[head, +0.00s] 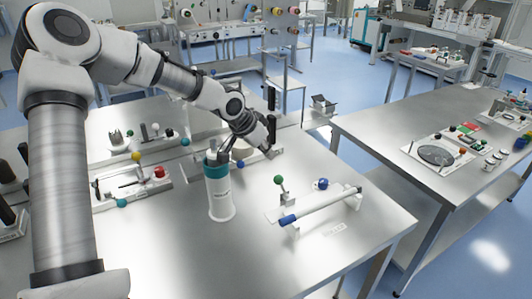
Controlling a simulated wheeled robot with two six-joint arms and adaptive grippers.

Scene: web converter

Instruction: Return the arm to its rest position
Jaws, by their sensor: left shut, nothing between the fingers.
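My left arm comes in from the left, arches over the table and bends down near its middle. My left gripper (227,146) is small and dark at the end of the wrist. It is shut with nothing held. My right gripper is not in view.
The metal table (300,255) holds a fixture with a blue-ended white bar (320,205), a green knob (278,180) and a blue knob (321,184). A fixture with a red knob (159,172) stands left. A second table (385,130) is at right. The front tabletop is clear.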

